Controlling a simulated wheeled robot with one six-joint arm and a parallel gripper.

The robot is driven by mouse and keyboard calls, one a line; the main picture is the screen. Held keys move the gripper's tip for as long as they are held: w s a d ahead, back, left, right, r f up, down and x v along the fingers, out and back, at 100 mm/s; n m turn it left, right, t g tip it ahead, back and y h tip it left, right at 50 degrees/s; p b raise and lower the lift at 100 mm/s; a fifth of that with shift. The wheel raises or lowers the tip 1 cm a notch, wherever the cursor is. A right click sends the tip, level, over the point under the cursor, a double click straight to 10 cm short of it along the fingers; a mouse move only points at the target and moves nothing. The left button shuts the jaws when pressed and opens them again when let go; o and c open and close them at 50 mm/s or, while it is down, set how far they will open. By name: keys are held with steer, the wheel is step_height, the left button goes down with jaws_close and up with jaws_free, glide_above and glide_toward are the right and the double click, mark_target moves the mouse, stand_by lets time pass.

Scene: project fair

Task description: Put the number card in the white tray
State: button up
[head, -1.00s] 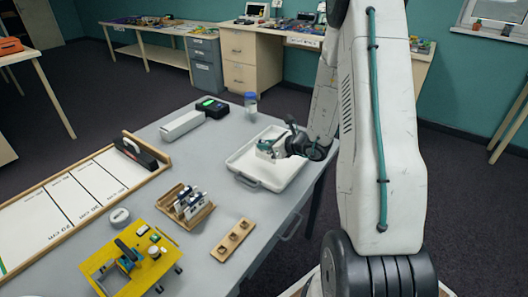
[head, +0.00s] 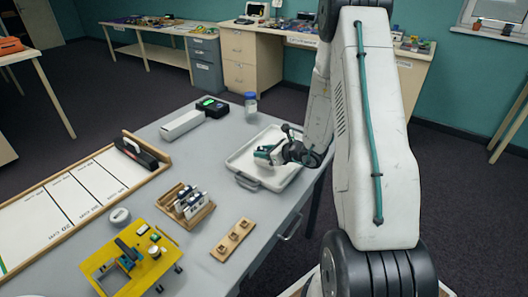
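The white tray (head: 243,160) lies at the right side of the grey table, with a dark handle at its near end. My gripper (head: 263,154) is low over the tray's middle, reaching in from the right. A small pale patch shows at its fingertips, but I cannot tell whether it is a number card or part of the fingers. Whether the fingers are open or shut is too small to see. Several white and dark upright pieces, possibly cards, stand in a wooden rack (head: 205,214) at the table's middle.
A wooden block with holes (head: 232,240) and a yellow board with parts (head: 112,280) lie nearer. A long measuring board (head: 75,195) is at left. A white box (head: 183,125), black device (head: 212,107) and blue-lidded jar (head: 251,105) stand behind.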

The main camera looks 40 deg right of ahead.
steer(key=shift+r, duration=0.15)
steer(key=v, duration=1.1)
steer(key=s+a+r+n+g+y, duration=0.35)
steer(key=a+r+n, duration=0.45)
steer(key=a, duration=0.3)
steer(key=s+a+r+n+g+y, duration=0.2)
steer(key=s+a+r+n+g, duration=0.25)
steer(key=a+r+n, duration=0.55)
steer(key=s+a+r+n+g+h, duration=0.25)
steer(key=s+a+n+g, duration=0.2)
steer(key=s+n, duration=0.35)
steer(key=s+d+r+n+t+h, duration=0.1)
steer(key=s+d+r+n+h, duration=0.2)
steer(key=s+n+h, duration=0.3)
steer(key=s+h, duration=0.1)
steer(key=s, duration=0.2)
steer(key=shift+s+h, duration=0.25)
steer(key=shift+h, duration=0.05)
